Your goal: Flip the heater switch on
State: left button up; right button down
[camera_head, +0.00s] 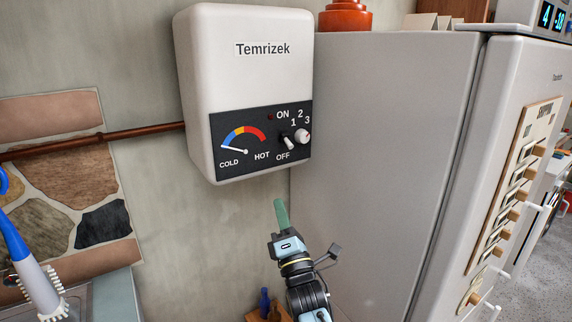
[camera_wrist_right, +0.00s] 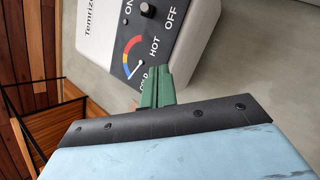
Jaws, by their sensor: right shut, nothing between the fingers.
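The white heater (camera_head: 225,60), labelled Temrizek, hangs on the wall with a dark control panel. Its small white switch (camera_head: 288,142) sits between the ON and OFF labels and its tip points down toward OFF. The ON lamp looks dark and the gauge needle points to COLD. My right gripper (camera_head: 281,210) is below the heater panel, shut and empty, with its green fingers pointing up. In the right wrist view, the green fingers (camera_wrist_right: 158,86) are together near the COLD end of the heater panel (camera_wrist_right: 140,45). My left gripper is not in view.
A round knob (camera_head: 303,136) marked 1, 2, 3 is close to the right of the switch. A grey fridge (camera_head: 390,150) stands just right of the heater. A copper pipe (camera_head: 110,135) runs into its left side.

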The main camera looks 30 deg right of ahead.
jog(key=shift+s+d+r+h, duration=0.1)
jog(key=shift+r+h, duration=0.2)
jog(key=shift+r, duration=0.25)
jog(key=p, duration=0.2)
send_near(279, 139)
jog(key=w+a, duration=0.1)
jog(key=w, duration=0.1)
jog(key=w+a, duration=0.1)
jog(key=w, duration=0.1)
jog(key=shift+a+r, duration=0.2)
jog(key=shift+a, duration=0.1)
jog(key=shift+s+d+r+p, duration=0.15)
jog(key=shift+d+r+p, duration=0.15)
jog(key=shift+d, duration=0.25)
jog(key=shift+s+d+r+p, duration=0.15)
jog(key=shift+d+r+p, duration=0.15)
jog(key=shift+d, duration=0.25)
jog(key=shift+s+d+r+p, duration=0.1)
jog(key=shift+d+r+p, duration=0.2)
jog(key=shift+d, duration=0.3)
